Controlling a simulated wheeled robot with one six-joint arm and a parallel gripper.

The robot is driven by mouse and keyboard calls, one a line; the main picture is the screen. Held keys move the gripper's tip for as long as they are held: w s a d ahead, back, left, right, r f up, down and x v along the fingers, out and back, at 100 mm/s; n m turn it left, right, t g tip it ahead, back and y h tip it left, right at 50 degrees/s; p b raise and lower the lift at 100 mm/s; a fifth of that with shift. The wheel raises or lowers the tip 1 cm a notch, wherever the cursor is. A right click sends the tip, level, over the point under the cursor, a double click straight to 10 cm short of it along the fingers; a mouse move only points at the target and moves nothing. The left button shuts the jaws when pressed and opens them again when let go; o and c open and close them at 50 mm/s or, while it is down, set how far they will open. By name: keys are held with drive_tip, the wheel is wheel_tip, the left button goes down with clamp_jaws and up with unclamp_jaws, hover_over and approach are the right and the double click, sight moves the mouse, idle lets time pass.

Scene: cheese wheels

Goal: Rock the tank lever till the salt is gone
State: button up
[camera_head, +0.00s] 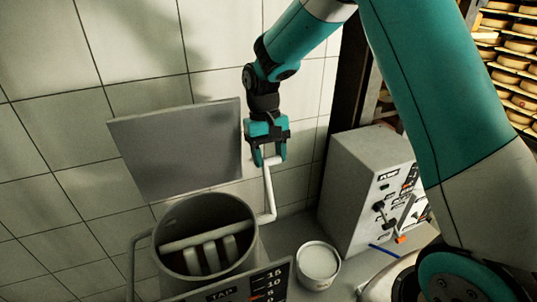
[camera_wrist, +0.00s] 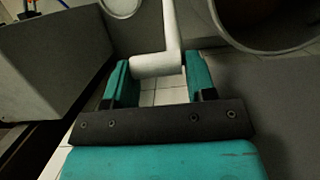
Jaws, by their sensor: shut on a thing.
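The tank (camera_head: 208,245) is a grey round open vessel at the lower middle of the head view. A pale bar with paddles shows inside it; I cannot make out any salt. The white tank lever (camera_head: 269,190) rises at the tank's right side and bends at its top into a short handle. My gripper (camera_head: 268,161) is shut on that handle, above and right of the tank. In the wrist view the lever's handle (camera_wrist: 155,65) lies between the two teal fingers of my gripper (camera_wrist: 160,80), and the tank's rim (camera_wrist: 262,48) shows at upper right.
A grey panel (camera_head: 178,150) stands against the tiled wall behind the tank. A white bucket (camera_head: 318,265) stands right of the tank. A grey control box (camera_head: 362,185) with knobs is farther right. A scale plate (camera_head: 250,287) is at the tank's front. Cheese shelves (camera_head: 515,60) are at upper right.

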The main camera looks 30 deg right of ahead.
drive_tip(key=shift+w+d+f, duration=0.1)
drive_tip(key=shift+w+d, duration=0.05)
drive_tip(key=shift+d, duration=0.05)
drive_tip(key=o, duration=1.2)
drive_tip(key=shift+w+d+f, duration=0.1)
drive_tip(key=shift+w, duration=0.1)
drive_tip(key=v, duration=1.7)
drive_tip(key=shift+r, duration=0.35)
drive_tip(key=shift+s, duration=0.15)
